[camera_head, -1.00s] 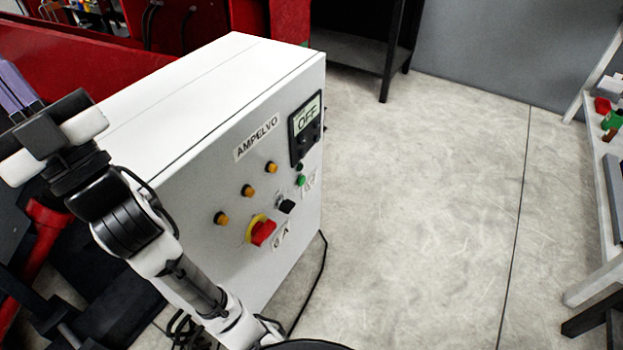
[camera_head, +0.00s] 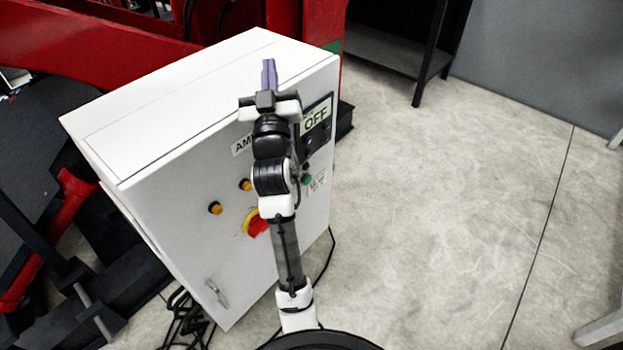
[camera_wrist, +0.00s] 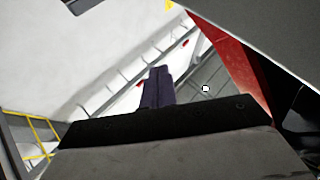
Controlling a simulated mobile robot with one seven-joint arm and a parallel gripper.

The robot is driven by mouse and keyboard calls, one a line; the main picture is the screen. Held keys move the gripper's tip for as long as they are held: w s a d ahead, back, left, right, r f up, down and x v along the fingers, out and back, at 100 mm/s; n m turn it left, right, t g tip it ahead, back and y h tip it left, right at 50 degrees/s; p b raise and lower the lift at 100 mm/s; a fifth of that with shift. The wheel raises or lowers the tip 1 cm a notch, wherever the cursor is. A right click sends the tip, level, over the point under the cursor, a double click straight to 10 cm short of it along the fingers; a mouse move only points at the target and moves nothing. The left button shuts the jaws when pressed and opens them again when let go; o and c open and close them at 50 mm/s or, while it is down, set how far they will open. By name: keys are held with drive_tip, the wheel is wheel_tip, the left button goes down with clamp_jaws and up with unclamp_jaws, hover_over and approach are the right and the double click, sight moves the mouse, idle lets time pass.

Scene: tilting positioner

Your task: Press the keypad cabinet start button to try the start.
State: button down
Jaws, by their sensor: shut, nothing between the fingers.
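The white cabinet (camera_head: 190,110) stands in front of me, with its panel of controls facing right and toward me. Its dark keypad unit (camera_head: 316,122) has a display reading OFF. A green button (camera_head: 308,179) sits below the keypad, just right of my arm, beside a small label. My gripper (camera_head: 269,68) is shut and empty, its purple fingers pointing up in the picture, apparently above the cabinet's upper front edge. The fingers also show in the wrist view (camera_wrist: 157,88), where no button is visible. My arm hides part of the panel and its name label.
Amber lamps (camera_head: 215,208) and a red-and-yellow rotary switch (camera_head: 256,223) are on the panel left of my arm. Red machinery (camera_head: 80,40) stands behind and left. A black-legged shelf (camera_head: 432,55) is at the back. The floor right of the cabinet is clear.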

drive_tip(key=w+d+f+h, duration=0.3)
drive_tip(key=d+f, duration=0.2)
drive_tip(key=f, duration=0.2)
drive_tip(key=n+g, duration=0.1)
drive_tip(key=n, duration=0.1)
hover_over(308, 180)
drive_tip(key=s+d, duration=0.4)
drive_tip(key=d, duration=0.1)
wheel_tip(308, 180, down, 10)
drive_tip(key=f, duration=0.1)
drive_tip(key=s+d+f+n+g+y, duration=0.1)
drive_tip(key=s+d+f+n+g, duration=0.1)
drive_tip(key=f, duration=0.9)
drive_tip(key=s+d+f+n+g+p, duration=0.1)
drive_tip(key=s+d+f+n+g, duration=0.1)
drive_tip(key=f, duration=1)
drive_tip(key=shift+s+d+n+y, duration=0.2)
drive_tip(key=shift+d+n+y, duration=0.2)
drive_tip(key=shift+d+n, duration=0.25)
drive_tip(key=shift+a+f, duration=0.1)
drive_tip(key=shift+a, duration=0.05)
drive_tip(key=w+a+b, duration=0.3)
drive_tip(key=w+a, duration=0.2)
drive_tip(key=a, duration=0.2)
drive_tip(key=shift+w+a, duration=0.15)
drive_tip(key=shift+w, duration=0.05)
drive_tip(key=shift+w+a, duration=0.15)
drive_tip(key=shift+a, duration=0.1)
